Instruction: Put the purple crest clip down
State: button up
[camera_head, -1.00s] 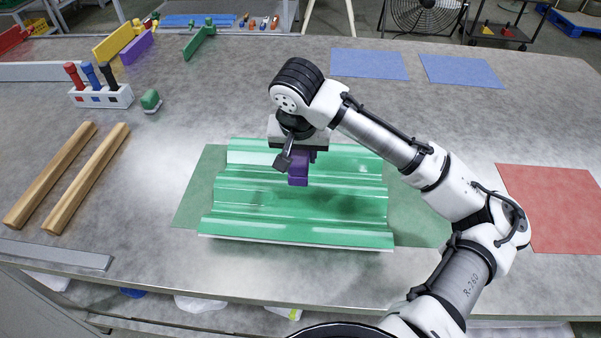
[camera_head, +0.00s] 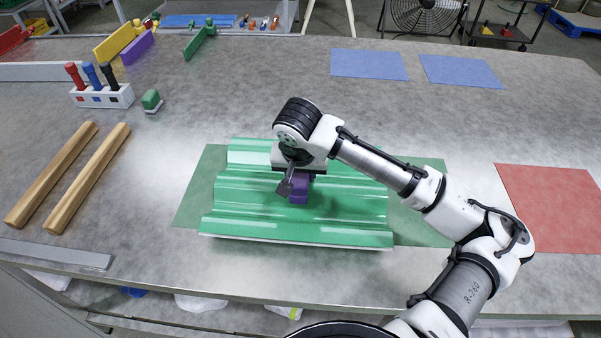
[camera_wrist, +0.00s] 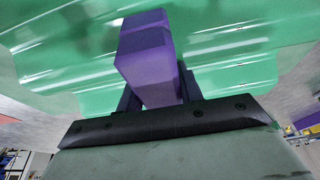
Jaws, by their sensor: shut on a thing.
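The purple crest clip (camera_head: 300,187) is held in my gripper (camera_head: 297,178) over the middle of the green corrugated sheet (camera_head: 245,205). In the wrist view the purple clip (camera_wrist: 147,55) sits between the two dark fingers of my gripper (camera_wrist: 157,92), with the green sheet (camera_wrist: 75,50) below it. My gripper is shut on the clip. The clip is very near the sheet's ridges; I cannot tell whether it touches them. The wrist hides part of the clip and sheet in the head view.
The sheet lies on a green mat (camera_head: 195,195). Two wooden bars (camera_head: 85,180) and a white holder with screwdriver-like tools (camera_head: 103,97) are on the left. Yellow (camera_head: 113,42), purple (camera_head: 137,48) and green (camera_head: 199,42) pieces stand at the back. Blue mats (camera_head: 368,64) and a red mat (camera_head: 552,208) are bare.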

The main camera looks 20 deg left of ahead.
jog(key=shift+s+f, duration=0.3)
jog(key=shift+f, duration=0.45)
jog(key=o, duration=1)
jog(key=shift+o, duration=0.2)
jog(key=shift+r, duration=0.8)
jog(key=v, duration=1.1)
jog(key=shift+w+r, duration=0.2)
jog(key=shift+r, duration=0.1)
